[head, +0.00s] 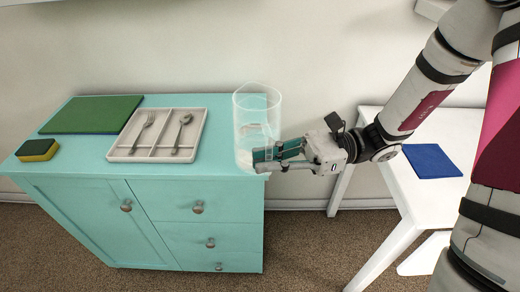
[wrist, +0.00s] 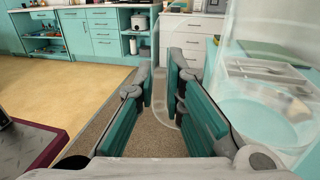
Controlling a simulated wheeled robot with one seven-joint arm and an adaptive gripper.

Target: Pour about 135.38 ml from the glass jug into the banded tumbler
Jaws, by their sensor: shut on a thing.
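The clear glass jug (head: 256,108) looks roughly upright at the right end of the turquoise cabinet top. A little pale content seems to show near its base, but the level is hard to read. I cannot tell whether its base touches the top. My gripper (head: 276,154) comes from the right and is shut on the jug's handle side. In the wrist view the jug (wrist: 265,75) fills the right side, and its clear handle passes between the teal finger pads (wrist: 172,92). I see no banded tumbler in either view.
On the cabinet top (head: 222,137) are a grey cutlery tray (head: 112,154) with a fork and spoon, a green board (head: 92,115) and a yellow-green sponge (head: 38,150). A white table (head: 400,190) with a blue mat (head: 432,161) stands right, across a gap.

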